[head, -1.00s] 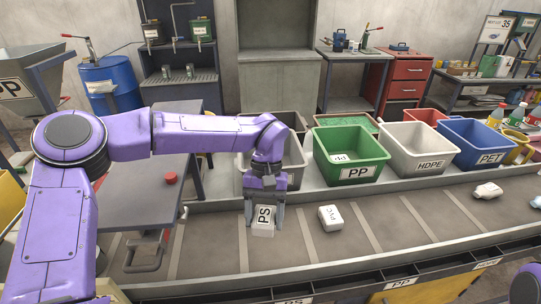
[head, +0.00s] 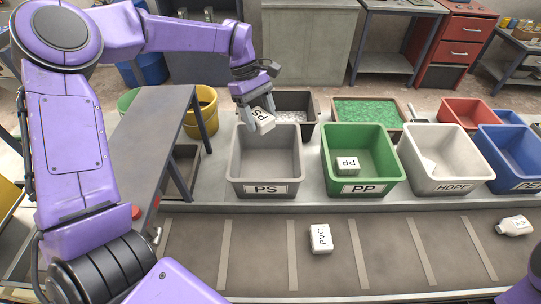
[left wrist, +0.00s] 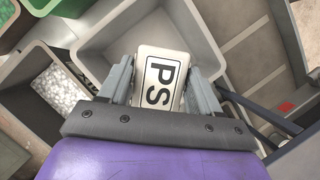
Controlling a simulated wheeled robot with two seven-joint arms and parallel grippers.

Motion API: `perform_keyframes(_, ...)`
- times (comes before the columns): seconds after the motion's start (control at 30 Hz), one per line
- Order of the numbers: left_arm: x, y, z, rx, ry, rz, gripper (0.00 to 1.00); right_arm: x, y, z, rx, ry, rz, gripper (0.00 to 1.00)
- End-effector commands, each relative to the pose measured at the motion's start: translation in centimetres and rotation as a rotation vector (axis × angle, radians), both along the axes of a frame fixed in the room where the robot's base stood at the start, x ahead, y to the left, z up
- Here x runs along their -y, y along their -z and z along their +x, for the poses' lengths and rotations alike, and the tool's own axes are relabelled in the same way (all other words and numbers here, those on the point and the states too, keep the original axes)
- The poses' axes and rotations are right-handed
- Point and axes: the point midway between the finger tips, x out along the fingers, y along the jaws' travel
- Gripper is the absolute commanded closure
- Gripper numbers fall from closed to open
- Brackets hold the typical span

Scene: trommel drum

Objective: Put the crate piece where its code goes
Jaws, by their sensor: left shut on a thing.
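A white piece marked PS (head: 263,120) is between the fingers of my left gripper (head: 256,108), and it also shows in the left wrist view (left wrist: 160,82). My left gripper is shut on it and holds it tilted, above the back part of the grey crate labelled PS (head: 265,188). In the left wrist view the grey crate's inside (left wrist: 112,25) lies beyond the piece. The grey crate looks empty in the head view. My right gripper is not in view; only a bit of purple arm shows at the lower right edge.
A green PP crate (head: 362,188) holds a piece marked PP (head: 347,165). A white HDPE crate (head: 455,186) and a blue PET crate (head: 508,147) stand to the right.

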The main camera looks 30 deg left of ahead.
Motion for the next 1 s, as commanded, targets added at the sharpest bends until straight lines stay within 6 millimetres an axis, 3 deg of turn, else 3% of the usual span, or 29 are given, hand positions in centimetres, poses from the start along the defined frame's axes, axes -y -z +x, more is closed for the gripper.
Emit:
perform_keyframes(0.03,0.0,1.5,-0.1,0.001,0.001,0.001,0.67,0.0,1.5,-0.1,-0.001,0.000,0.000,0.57)
perform_keyframes(0.1,0.0,2.7,0.2,0.000,0.004,0.002,0.67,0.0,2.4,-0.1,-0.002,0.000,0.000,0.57)
perform_keyframes(0.3,0.1,5.0,0.6,-0.005,0.005,0.001,0.67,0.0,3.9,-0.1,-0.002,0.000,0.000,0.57)
perform_keyframes(0.63,0.1,5.2,0.7,-0.007,0.005,0.001,0.67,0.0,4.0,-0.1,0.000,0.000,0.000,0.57)
perform_keyframes(0.67,0.1,5.1,0.7,-0.007,0.005,0.001,0.33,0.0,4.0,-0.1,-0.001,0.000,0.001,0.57)
perform_keyframes(0.73,0.1,5.2,0.7,-0.006,0.006,0.000,0.11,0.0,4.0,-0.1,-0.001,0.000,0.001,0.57)
perform_keyframes(0.77,0.1,5.1,0.7,-0.006,0.006,0.000,0.07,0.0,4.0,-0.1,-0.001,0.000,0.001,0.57)
perform_keyframes(1.0,0.1,5.2,0.7,-0.006,0.006,0.000,0.07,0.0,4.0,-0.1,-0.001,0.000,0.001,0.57)
